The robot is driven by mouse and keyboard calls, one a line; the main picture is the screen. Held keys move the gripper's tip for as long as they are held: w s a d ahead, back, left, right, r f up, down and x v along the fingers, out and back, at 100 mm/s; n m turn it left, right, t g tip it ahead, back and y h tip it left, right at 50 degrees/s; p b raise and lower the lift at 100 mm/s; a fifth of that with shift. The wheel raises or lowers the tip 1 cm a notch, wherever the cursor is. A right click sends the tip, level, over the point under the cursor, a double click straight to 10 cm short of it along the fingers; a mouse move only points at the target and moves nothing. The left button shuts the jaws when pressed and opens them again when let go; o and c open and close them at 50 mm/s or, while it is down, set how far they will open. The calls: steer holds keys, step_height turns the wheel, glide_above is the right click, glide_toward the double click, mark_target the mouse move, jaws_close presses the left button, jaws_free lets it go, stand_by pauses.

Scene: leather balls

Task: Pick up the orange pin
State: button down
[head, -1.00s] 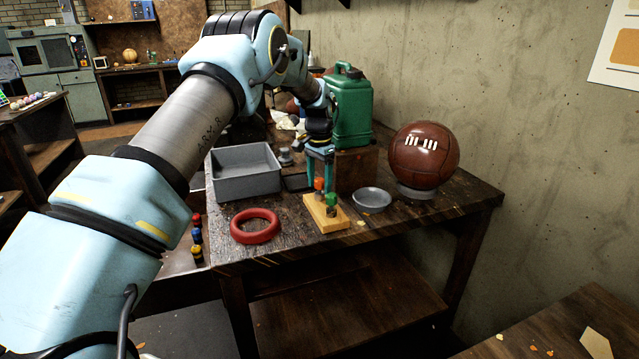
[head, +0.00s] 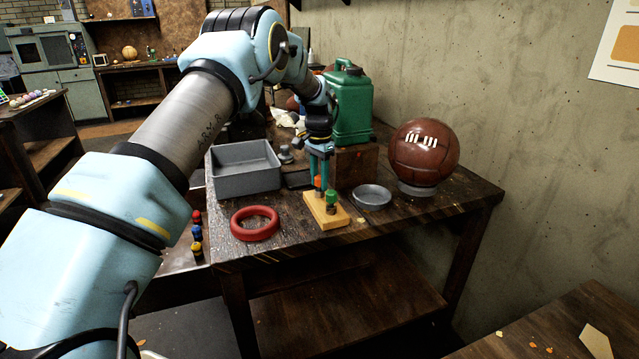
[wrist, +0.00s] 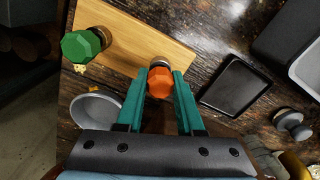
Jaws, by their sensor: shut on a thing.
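The orange pin (wrist: 160,84) stands upright at the edge of a light wooden board (wrist: 142,40), its head between the teal fingers of my gripper (wrist: 160,88). In the head view the orange pin (head: 318,183) is partly covered by my gripper (head: 319,172), which reaches down from above. The fingers are shut on the pin, and the pin appears to be still on the board. A green pin (wrist: 80,46) stands on the same board, apart from my gripper; it also shows in the head view (head: 331,196).
A red ring (head: 254,224) lies left of the board, and a grey bin (head: 244,170) is behind it. A round grey dish (head: 372,195) is to the right, near a brown leather ball (head: 424,153). A green canister (head: 351,105) on a wooden block stands behind.

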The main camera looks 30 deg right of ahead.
step_height(320, 180, up, 10)
steer(key=b, duration=0.3)
steer(key=shift+f, duration=0.2)
steer(key=shift+f+b, duration=0.65)
steer(key=shift+f, duration=0.6)
